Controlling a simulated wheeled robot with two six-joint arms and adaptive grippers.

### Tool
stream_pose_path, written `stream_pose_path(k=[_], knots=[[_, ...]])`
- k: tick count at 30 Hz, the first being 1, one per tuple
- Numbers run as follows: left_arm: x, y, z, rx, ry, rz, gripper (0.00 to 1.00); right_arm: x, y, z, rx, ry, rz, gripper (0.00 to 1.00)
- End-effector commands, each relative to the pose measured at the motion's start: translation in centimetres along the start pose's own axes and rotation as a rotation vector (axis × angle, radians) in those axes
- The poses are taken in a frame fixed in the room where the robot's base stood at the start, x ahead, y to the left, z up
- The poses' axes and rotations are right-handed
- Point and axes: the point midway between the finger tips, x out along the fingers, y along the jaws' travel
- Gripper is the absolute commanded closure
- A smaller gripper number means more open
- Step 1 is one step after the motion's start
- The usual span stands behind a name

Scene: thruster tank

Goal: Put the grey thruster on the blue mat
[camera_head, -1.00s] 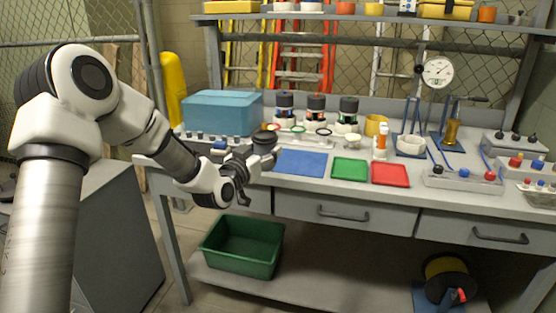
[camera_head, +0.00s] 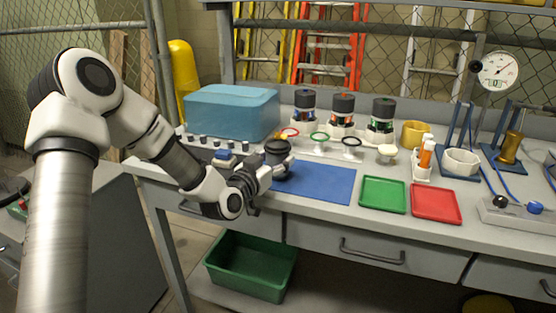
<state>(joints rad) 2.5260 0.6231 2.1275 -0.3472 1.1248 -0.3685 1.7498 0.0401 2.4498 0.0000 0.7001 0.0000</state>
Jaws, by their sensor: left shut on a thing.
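The grey thruster (camera_head: 277,152) is a dark, short cylinder at the left end of the blue mat (camera_head: 325,184). My left gripper (camera_head: 271,170) reaches in from the left and is shut on the thruster, which looks upright. The gripper hides part of its lower side. I cannot tell whether the thruster's bottom touches the mat or hangs just above it. The rest of the blue mat is bare. My right gripper is not in view.
Behind are several dark-topped thrusters (camera_head: 343,104), rings on stands (camera_head: 351,142) and a blue box (camera_head: 232,112). A green bin (camera_head: 250,266) sits below the bench.

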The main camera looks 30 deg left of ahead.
Motion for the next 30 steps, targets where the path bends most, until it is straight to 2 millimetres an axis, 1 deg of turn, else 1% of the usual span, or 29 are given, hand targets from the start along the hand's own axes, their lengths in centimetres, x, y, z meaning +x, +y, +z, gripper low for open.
stream_pose_path(k=[5, 6, 7, 8, 16, 19, 20, 23, 26, 27, 30], knots=[[0.0, 0.0, 0.5, 0.000, 0.001, 0.000, 0.90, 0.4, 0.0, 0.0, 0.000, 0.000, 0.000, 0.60], [0.0, 0.0, 0.4, 0.000, -0.001, 0.000, 0.29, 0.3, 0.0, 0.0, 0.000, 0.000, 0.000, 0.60], [0.0, 0.0, 0.4, 0.000, -0.001, 0.000, 0.19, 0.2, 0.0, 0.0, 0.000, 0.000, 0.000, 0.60], [0.0, 0.0, 0.4, 0.000, 0.000, 0.000, 0.15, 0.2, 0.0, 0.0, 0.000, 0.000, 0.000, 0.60], [0.0, 0.0, 0.3, 0.000, 0.000, 0.000, 0.15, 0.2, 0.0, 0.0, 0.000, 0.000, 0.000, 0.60], [0.0, 0.0, -0.3, 0.000, 0.001, 0.000, 0.15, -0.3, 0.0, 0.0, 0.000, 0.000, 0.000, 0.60], [-0.3, -0.1, -0.2, -0.002, 0.000, -0.001, 0.15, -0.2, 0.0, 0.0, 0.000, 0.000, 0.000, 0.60], [-1.9, -0.1, -0.1, -0.006, 0.000, -0.003, 0.15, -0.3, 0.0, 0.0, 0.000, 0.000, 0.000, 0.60], [-4.5, -0.1, -0.2, -0.011, -0.001, -0.003, 0.15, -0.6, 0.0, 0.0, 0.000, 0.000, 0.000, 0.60], [-5.7, -0.1, -0.2, -0.014, 0.000, -0.002, 0.15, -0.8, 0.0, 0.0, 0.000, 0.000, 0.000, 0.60], [-8.1, -0.1, -0.3, -0.012, 0.000, -0.004, 0.15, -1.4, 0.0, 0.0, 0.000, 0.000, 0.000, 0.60]])
